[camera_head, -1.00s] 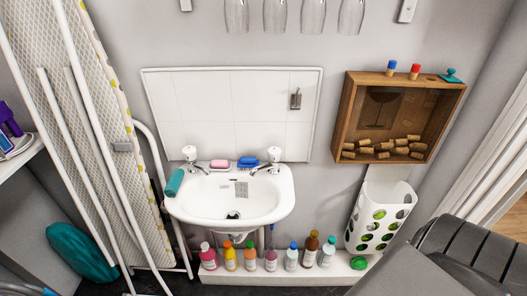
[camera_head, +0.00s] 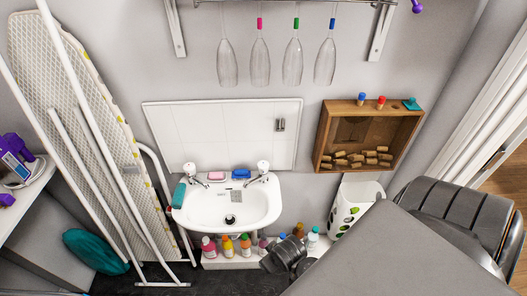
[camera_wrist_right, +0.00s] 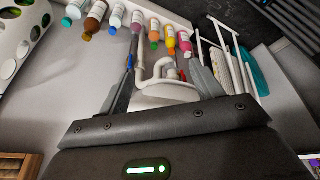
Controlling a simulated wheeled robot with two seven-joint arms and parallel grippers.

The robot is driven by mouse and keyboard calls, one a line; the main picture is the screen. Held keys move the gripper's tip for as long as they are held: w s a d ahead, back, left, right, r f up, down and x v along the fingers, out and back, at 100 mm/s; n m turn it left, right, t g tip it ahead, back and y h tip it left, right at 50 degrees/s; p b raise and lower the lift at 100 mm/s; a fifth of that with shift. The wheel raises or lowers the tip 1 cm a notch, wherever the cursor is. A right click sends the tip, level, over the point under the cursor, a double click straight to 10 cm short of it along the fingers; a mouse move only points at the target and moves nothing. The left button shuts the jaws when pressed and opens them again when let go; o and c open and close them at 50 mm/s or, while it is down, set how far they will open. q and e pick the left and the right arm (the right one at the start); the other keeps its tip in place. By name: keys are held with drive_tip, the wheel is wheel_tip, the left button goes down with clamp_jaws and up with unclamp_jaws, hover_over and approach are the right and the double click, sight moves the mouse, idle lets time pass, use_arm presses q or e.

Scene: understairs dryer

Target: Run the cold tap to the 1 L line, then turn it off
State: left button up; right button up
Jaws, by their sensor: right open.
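The white basin (camera_head: 205,218) is on the wall, with a dark drain hole (camera_head: 230,219). It has a left tap (camera_head: 190,172) and a right tap (camera_head: 262,170), both chrome with white heads. Which one is cold is too small to tell. No stream of water shows, and no litre line can be made out. My right gripper (camera_wrist_right: 163,88) is open and empty in the wrist view, with the white basin pipework (camera_wrist_right: 150,83) beyond its fingers. In the head view my right arm is low, in front of the bottles and below the basin's right side. My left gripper is out of view.
Several bottles (camera_head: 227,246) stand on a low white ledge under the basin. Pink soap (camera_head: 216,176) and a blue sponge (camera_head: 240,174) lie between the taps. An ironing board (camera_head: 85,120) leans at left; a wooden cork box (camera_head: 321,140) hangs at right.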

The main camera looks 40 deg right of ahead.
drive_tip(key=w+d+r+m+t+p, duration=0.1)
drive_tip(key=w+r+p, duration=0.3)
drive_tip(key=r, duration=0.9)
drive_tip(key=m+h, duration=0.7)
drive_tip(key=m, duration=0.4)
approach(262, 167)
drive_tip(key=w, duration=0.1)
drive_tip(key=shift+g, duration=0.3)
drive_tip(key=b+x, duration=1)
drive_tip(key=shift+s+d, duration=0.1)
drive_tip(key=shift+s, duration=0.15)
drive_tip(key=shift+b+x, duration=0.85)
drive_tip(key=shift+b, duration=0.4)
drive_tip(key=shift+d+r, duration=0.15)
drive_tip(key=shift+c, duration=0.4)
drive_tip(key=shift+w, duration=0.1)
drive_tip(key=c, duration=0.9)
